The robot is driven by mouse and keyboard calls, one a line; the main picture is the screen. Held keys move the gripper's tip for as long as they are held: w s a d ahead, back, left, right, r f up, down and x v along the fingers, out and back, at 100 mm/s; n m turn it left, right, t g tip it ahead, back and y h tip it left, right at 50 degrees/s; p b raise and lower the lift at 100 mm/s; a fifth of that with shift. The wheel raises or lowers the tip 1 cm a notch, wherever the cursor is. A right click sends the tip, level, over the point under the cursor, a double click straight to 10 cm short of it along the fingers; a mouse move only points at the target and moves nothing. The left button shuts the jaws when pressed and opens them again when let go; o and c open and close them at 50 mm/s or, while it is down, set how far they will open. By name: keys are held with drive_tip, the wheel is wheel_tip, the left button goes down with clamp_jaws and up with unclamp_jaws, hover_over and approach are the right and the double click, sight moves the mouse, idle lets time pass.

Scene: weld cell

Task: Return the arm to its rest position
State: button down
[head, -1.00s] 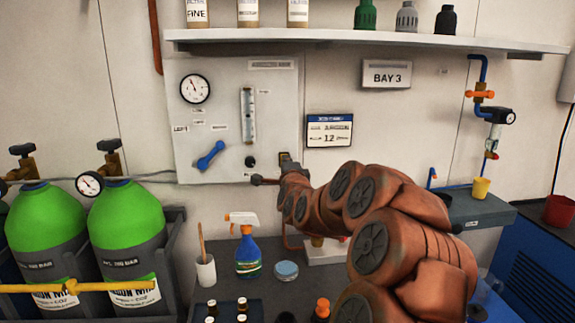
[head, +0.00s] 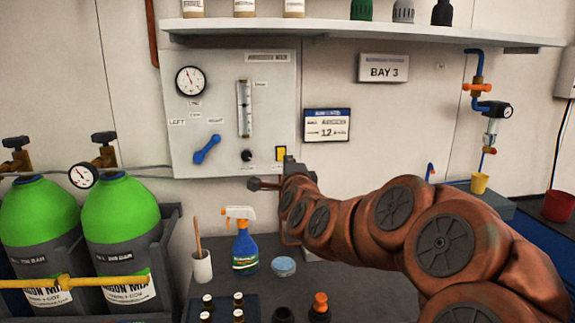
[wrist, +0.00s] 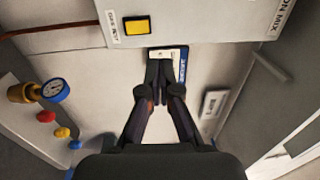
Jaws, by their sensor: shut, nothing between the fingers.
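My gripper (head: 262,184) is at the end of my reddish-brown arm, in front of the lower right part of the grey gas panel (head: 215,110). In the wrist view my gripper (wrist: 168,62) has its two dark fingers together with nothing between them. Beyond the fingertips there, the blue-and-white calendar (wrist: 183,64) shows partly hidden. A yellow square button (wrist: 137,27) on the panel is left of the fingertips in the wrist view; the yellow button also shows in the head view (head: 281,153), just above the gripper. I cannot tell whether the gripper touches the panel.
Below stand a spray bottle (head: 244,247), a white cup with a stick (head: 202,266), a round blue-lidded tin (head: 283,266) and several small bottles. Two green cylinders (head: 125,215) stand at left. A shelf (head: 360,36) runs above.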

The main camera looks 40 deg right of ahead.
drive_tip(key=shift+s+a, duration=0.25)
drive_tip(key=shift+s, duration=0.05)
idle(0.5)
